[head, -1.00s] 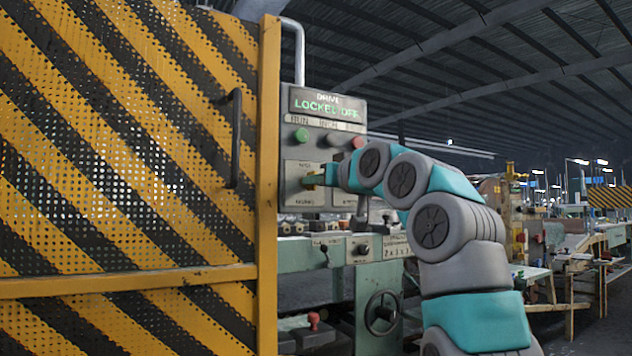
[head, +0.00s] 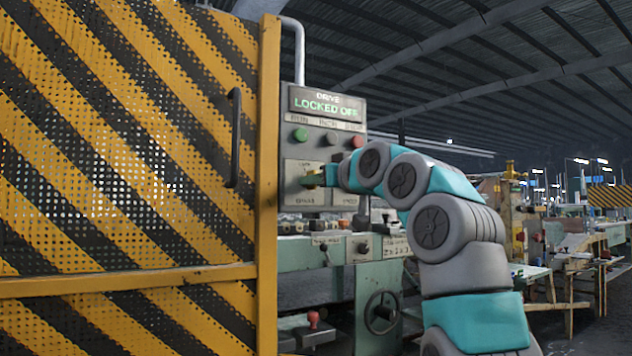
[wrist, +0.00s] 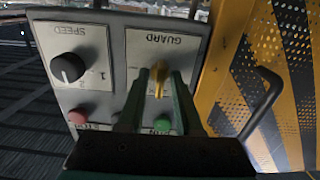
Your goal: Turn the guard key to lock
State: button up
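The guard key (wrist: 158,82) is a yellow key in the panel's GUARD plate (head: 298,170). In the wrist view it stands upright in the picture between the tips of my gripper (wrist: 160,78). My two green fingers lie on either side of it, close to it; I cannot tell whether both touch it. In the head view my gripper (head: 322,177) is at the GUARD plate, with a bit of yellow at its tip. The display (head: 326,103) reads DRIVE LOCKED OFF in green. Lettering around the key is too small or partly hidden to read surely.
A yellow-and-black perforated guard door (head: 130,150) with a dark handle (head: 235,138) stands left of the panel. Green button (head: 300,135), red button (head: 357,141) and a black SPEED knob (wrist: 67,68) are close by. A machine with a handwheel (head: 382,312) stands below.

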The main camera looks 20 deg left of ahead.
jog(key=shift+o, duration=0.4)
jog(key=b+v, duration=0.1)
jog(key=v, duration=0.6)
jog(key=shift+s+d+b, duration=0.25)
jog(key=shift+s+b, duration=0.05)
jog(key=shift+w+d, duration=0.1)
dwell(0.3)
